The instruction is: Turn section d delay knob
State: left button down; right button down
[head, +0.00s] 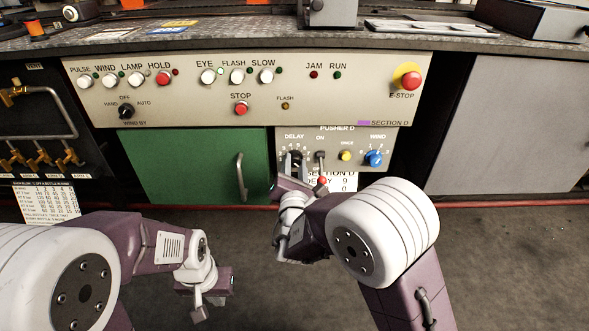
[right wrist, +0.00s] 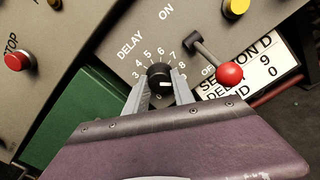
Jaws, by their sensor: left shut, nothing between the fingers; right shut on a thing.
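The black delay knob (right wrist: 160,76) is on the grey Pusher D panel (head: 328,139), under the word DELAY, with a number scale around it. My right gripper (right wrist: 161,86) is shut on the knob, one finger on each side. In the head view the right gripper (head: 294,165) reaches up to the panel and partly hides the knob. The knob's white mark shows in the right wrist view, though its exact reading is hard to tell. A card (right wrist: 250,75) below the panel reads Section D with a 9 and a 0. My left gripper (head: 210,302) is shut and empty, low at left.
Right of the knob are a red-tipped toggle lever (right wrist: 229,74), a yellow button (head: 346,156) and a blue wind knob (head: 373,159). A green door (head: 190,165) with a handle lies to the left. Pushbuttons and an E-stop (head: 410,79) sit above.

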jog(key=shift+f, duration=0.15)
dwell(0.3)
jog(key=c, duration=1.1)
grip_release()
jog(key=shift+o, duration=0.2)
jog(key=shift+s, duration=0.3)
jog(key=s+p, duration=0.3)
jog(key=s, duration=0.5)
jog(key=shift+s, duration=0.25)
